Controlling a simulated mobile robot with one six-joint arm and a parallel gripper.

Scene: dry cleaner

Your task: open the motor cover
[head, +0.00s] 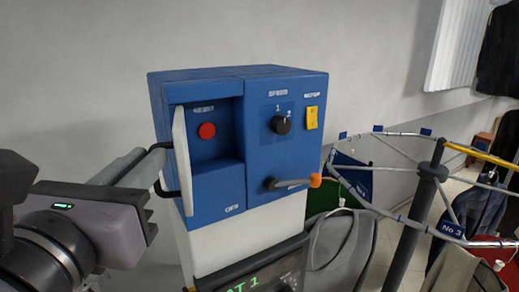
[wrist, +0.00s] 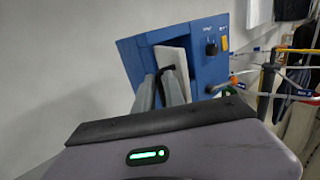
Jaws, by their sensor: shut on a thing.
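The blue motor housing (head: 262,160) stands on a white column. Its motor cover (head: 183,165), a pale panel, stands swung out at the left side of the recess and shows nearly edge-on. The recess is exposed, with a red button (head: 207,131) inside. The cover's black handle (head: 166,191) sticks out to the left. My gripper (head: 161,151) reaches in from the left and is shut on this handle. In the wrist view the cover (wrist: 172,56) is ahead of my fingers (wrist: 165,88), with the black handle (wrist: 165,70) between their tips.
A black speed knob (head: 281,125), a yellow switch (head: 311,117) and an orange-tipped lever (head: 314,181) are on the housing's right half. A round garment rail (head: 386,210) with hanging clothes stands close on the right. A display (head: 262,280) is below. Bare wall lies behind.

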